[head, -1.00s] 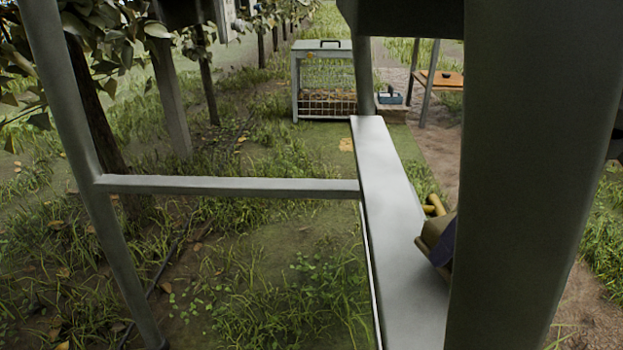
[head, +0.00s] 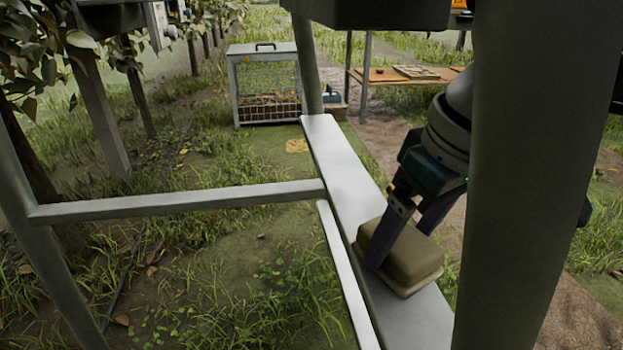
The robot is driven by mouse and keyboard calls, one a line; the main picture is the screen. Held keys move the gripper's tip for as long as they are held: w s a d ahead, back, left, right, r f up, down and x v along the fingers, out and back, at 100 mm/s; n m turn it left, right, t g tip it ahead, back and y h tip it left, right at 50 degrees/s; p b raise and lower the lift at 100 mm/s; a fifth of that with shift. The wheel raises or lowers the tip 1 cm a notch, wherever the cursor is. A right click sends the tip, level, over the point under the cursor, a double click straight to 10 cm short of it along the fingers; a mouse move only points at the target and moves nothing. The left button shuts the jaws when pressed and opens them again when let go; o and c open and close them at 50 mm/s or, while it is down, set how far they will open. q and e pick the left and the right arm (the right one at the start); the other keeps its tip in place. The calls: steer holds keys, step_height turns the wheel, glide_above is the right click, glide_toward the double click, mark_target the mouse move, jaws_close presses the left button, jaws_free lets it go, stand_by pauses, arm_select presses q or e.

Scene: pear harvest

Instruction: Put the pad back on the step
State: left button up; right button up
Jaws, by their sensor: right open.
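The tan, block-shaped pad (head: 412,259) rests on the pale grey step (head: 345,165), a long flat plank running away from me. It lies at the near part of the plank and looks slightly turned against its length. My right gripper (head: 399,245) comes down from the upper right, with its fingers apart at the pad. One dark finger is in front of the pad's left part; the other reaches its far side. Whether they touch it I cannot tell. My left gripper is not in view.
A grey post (head: 525,180) blocks much of the right side. A grey crossbar (head: 180,206) joins the step from the left. A wire-fronted bin (head: 266,90) stands on the grass behind, and an orange-topped table (head: 385,76) stands at the back right. The far part of the step is bare.

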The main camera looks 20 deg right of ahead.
mark_target(420, 249)
steer(key=shift+o, duration=1.2)
steer(key=shift+r, duration=0.15)
steer(key=p+v, duration=0.3)
steer(key=v, duration=0.3)
steer(key=shift+r, duration=0.35)
steer(key=shift+s+r, duration=0.15)
steer(key=shift+r, duration=0.25)
steer(key=shift+s+d, duration=0.1)
